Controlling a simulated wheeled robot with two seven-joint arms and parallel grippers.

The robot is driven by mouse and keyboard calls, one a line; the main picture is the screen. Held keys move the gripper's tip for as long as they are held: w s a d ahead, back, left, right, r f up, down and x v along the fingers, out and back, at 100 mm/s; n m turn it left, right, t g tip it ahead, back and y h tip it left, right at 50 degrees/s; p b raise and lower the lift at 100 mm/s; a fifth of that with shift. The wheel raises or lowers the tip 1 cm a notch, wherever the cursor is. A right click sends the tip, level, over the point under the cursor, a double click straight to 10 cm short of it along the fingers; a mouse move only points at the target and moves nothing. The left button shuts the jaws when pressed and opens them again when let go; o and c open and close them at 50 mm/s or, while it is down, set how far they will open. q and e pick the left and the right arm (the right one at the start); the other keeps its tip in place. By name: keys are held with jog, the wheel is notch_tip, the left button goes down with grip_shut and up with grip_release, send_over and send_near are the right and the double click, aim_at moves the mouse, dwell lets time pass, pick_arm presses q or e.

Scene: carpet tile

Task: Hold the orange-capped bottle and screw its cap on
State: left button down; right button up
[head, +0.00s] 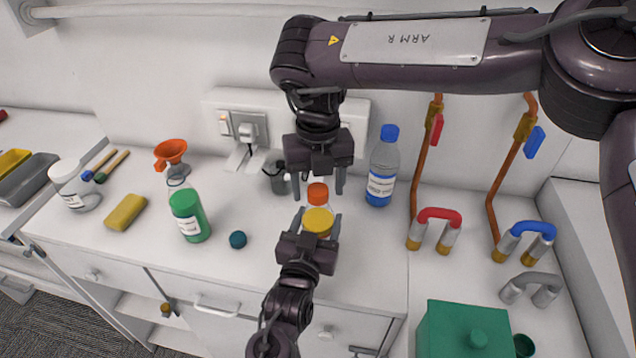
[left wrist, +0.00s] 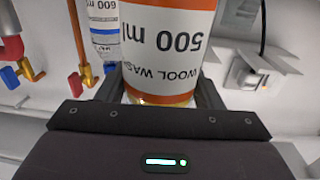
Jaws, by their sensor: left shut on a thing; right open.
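The bottle (head: 318,222) stands upright on the counter, with yellow-orange contents and an orange cap (head: 317,192) at its top. My left gripper (head: 319,217) is shut on its body from the front. In the left wrist view the bottle's white label (left wrist: 165,62) reads "500 ml" and "WOOL WASH" upside down, between the fingers. My right gripper (head: 318,194) points down from above, open, with one finger on each side of the cap and gaps showing. The cap's threads are hidden, so I cannot tell how tightly it sits.
A blue-capped bottle (head: 383,170) stands close on the right. A dark cup (head: 277,178) is behind. Red (head: 439,216) and blue (head: 533,228) handled fittings stand right.

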jog(key=shift+r, duration=0.1)
notch_tip(320, 180, up, 12)
dwell(0.5)
pick_arm(q)
jog(key=shift+c, duration=1.5)
grip_release()
jog(key=shift+s, duration=0.1)
